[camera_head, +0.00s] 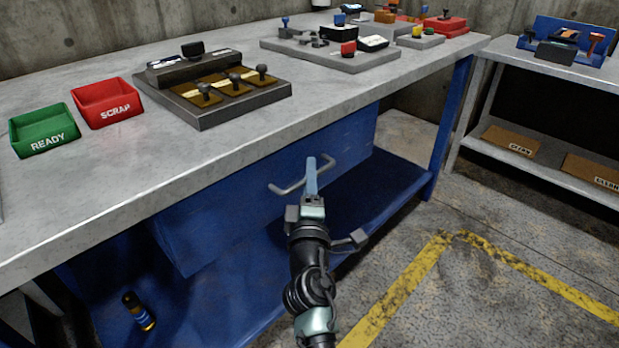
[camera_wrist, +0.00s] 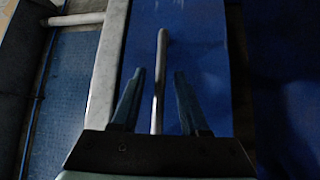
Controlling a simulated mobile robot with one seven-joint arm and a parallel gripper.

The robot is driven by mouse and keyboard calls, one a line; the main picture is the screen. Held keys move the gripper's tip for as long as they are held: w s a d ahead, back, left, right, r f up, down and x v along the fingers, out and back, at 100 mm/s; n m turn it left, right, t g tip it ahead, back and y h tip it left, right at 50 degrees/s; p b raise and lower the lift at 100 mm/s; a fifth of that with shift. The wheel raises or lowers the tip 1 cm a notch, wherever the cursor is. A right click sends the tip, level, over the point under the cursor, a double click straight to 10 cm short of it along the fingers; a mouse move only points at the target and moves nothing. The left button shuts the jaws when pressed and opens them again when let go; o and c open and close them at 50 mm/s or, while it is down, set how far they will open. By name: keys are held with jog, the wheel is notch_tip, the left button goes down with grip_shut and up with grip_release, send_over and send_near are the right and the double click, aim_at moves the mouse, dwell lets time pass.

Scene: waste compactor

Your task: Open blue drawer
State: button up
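The blue drawer (camera_head: 265,195) hangs under the grey workbench top, with its front roughly below the bench edge. A grey bar handle (camera_head: 285,189) sticks out from its front. My gripper (camera_head: 311,163) is in front of the drawer at the handle and hides part of the bar. In the wrist view, the handle (camera_wrist: 161,55) runs between the two fingers of my gripper (camera_wrist: 159,74). The fingers are apart, with a visible gap on each side of the bar. The blue drawer front (camera_wrist: 200,50) lies behind them. Whether the fingers reach fully past the bar is hard to tell.
The grey workbench top (camera_head: 240,140) overhangs the drawer. A blue lower shelf (camera_head: 385,190) lies below, with a dark bottle-like object (camera_head: 138,310) at left. The floor with yellow lines (camera_head: 400,285) is clear at right. A side shelf unit (camera_head: 555,70) stands farther right.

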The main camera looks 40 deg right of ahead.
grip_shut()
dwell(1.3)
